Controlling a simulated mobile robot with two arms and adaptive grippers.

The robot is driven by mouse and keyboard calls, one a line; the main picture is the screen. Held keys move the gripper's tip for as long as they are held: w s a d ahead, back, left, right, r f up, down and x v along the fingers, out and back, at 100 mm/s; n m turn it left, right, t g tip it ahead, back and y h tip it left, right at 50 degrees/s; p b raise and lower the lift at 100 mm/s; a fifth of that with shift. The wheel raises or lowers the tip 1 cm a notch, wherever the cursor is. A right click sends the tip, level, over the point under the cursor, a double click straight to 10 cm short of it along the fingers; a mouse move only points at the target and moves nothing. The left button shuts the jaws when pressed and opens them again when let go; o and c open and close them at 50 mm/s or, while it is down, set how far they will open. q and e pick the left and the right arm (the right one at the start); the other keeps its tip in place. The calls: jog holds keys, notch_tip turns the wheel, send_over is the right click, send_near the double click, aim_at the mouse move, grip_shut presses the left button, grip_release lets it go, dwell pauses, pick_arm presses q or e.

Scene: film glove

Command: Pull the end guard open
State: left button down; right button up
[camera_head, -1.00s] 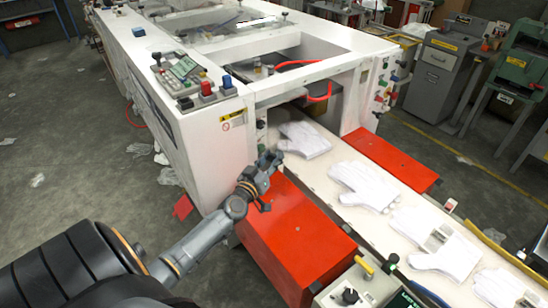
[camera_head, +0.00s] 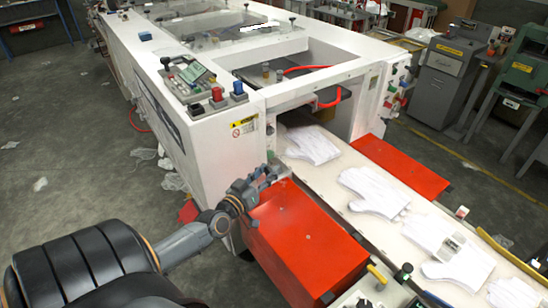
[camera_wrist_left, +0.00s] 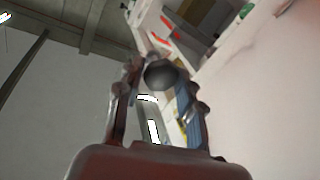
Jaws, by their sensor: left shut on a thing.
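The white machine (camera_head: 215,150) has an open end, where a pale belt (camera_head: 335,187) with several white gloves (camera_head: 372,190) comes out. I cannot make out the end guard as a separate panel. My left gripper (camera_head: 274,174) is at the machine's near end corner, just above the near red cover (camera_head: 305,235). It is shut on a small part there. In the left wrist view, a dark round knob (camera_wrist_left: 160,74) shows between the two fingers (camera_wrist_left: 158,95). The fingers hide most of what is held in the head view. My right gripper is out of view.
A control panel (camera_head: 195,75) with red and blue buttons sits on the machine's top. A second red cover (camera_head: 402,167) lies beyond the belt. A control box (camera_head: 372,295) stands at the bottom. Floor (camera_head: 80,175) at left is mostly clear, with scraps.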

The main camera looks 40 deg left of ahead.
pick_arm(q)
jog(key=shift+s+a+r, duration=0.25)
jog(key=shift+s+a, duration=0.7)
jog(key=shift+a, duration=0.05)
jog(key=shift+s+a, duration=0.1)
jog(key=shift+r, duration=0.1)
jog(key=c, duration=1)
grip_release()
jog(key=shift+o, duration=0.4)
jog(key=shift+a+f, duration=0.15)
jog(key=shift+f, duration=0.15)
jog(key=s+d, duration=0.1)
jog(key=s, duration=1)
jog(key=shift+s+d, duration=0.3)
